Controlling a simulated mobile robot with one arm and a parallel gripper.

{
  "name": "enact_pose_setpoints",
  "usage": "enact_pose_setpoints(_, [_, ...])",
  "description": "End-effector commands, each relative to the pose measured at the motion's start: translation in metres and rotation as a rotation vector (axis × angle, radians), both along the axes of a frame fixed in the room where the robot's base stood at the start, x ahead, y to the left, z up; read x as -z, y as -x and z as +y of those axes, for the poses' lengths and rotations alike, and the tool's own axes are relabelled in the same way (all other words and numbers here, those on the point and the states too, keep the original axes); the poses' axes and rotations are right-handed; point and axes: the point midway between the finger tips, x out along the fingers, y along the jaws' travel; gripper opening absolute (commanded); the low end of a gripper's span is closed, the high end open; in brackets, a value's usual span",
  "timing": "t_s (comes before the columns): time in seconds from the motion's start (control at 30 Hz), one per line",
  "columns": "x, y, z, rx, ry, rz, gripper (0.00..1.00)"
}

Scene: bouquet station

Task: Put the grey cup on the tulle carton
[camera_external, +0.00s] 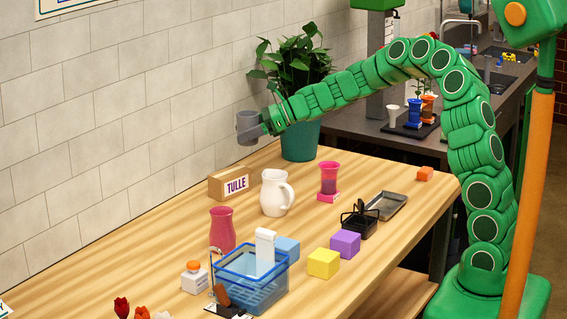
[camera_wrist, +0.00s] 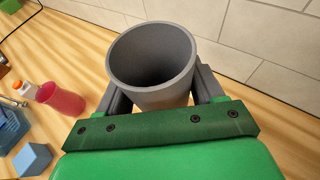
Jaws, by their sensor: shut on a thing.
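The grey cup (camera_external: 249,127) is in the air near the wall, above and to the right of the tulle carton. My gripper (camera_external: 262,123) is shut on it. In the wrist view the cup (camera_wrist: 153,65) sits between the two fingers of my gripper (camera_wrist: 157,98), its open rim facing the camera. The tulle carton (camera_external: 229,184) is a brown box with a white "TULLE" label, standing on the wooden table against the wall. Its top looks bare. The carton cannot be made out in the wrist view, where the cup and gripper cover the middle.
A white pitcher (camera_external: 274,194) stands just right of the carton, and a pink vase (camera_external: 222,229) stands in front of it. A potted plant (camera_external: 300,136) stands behind my gripper. A blue basket (camera_external: 262,290) and coloured blocks (camera_external: 323,263) are nearer the front.

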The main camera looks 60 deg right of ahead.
Motion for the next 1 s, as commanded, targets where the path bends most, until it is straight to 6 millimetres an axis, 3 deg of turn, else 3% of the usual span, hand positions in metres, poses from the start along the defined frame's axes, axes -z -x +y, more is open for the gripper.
enact_pose_setpoints(0.6, [0.053,-0.056,-0.002,-0.002,-0.002,0.003,0.33])
enact_pose_setpoints(1.0, [0.067,-0.068,-0.004,-0.001,0.000,0.002,0.33])
